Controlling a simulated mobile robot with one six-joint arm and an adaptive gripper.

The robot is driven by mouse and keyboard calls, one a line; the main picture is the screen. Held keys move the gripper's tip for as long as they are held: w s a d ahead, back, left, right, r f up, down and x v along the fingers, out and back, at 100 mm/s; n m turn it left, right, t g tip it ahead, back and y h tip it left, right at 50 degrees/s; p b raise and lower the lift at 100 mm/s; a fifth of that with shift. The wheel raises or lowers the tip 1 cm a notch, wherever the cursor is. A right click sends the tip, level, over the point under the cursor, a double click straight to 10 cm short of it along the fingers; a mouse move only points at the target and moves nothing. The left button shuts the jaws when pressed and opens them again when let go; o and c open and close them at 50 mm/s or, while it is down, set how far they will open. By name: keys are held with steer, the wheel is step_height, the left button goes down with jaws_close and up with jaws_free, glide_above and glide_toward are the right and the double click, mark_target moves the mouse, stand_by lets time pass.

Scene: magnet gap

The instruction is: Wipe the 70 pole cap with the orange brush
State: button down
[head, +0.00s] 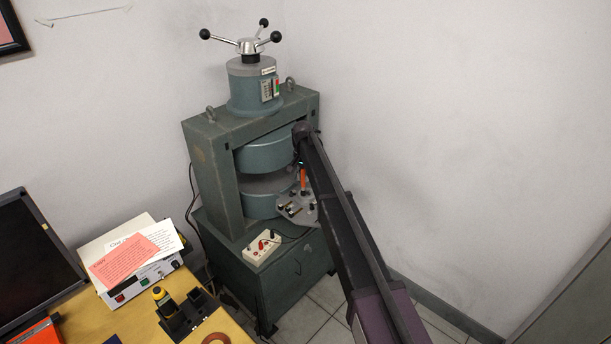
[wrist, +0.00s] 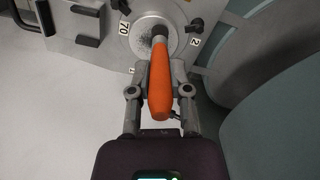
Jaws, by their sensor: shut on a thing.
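My gripper (wrist: 159,68) is shut on the orange brush (wrist: 160,90), with a finger on each side of its handle. The brush's dark head points away from me, over a round metal pole cap (wrist: 142,36) beside the "70" label (wrist: 124,28). Dark specks show on the cap's face left of the brush head. I cannot tell whether the bristles touch the cap.
The magnet's round poles (head: 265,153) and green frame (head: 205,160) stand close left of my arm. In the wrist view a large curved grey-green body (wrist: 280,110) is close on the right. A white switch box (head: 262,247) sits in front. A desk (head: 130,325) is at lower left.

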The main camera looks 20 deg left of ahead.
steer(key=shift+s+a, duration=0.3)
steer(key=shift+s, duration=0.4)
steer(key=shift+r, duration=0.1)
steer(key=shift+r+p, duration=3)
steer(key=shift+p, duration=0.1)
steer(key=shift+r+p, duration=1.5)
steer(key=shift+d+f, duration=0.1)
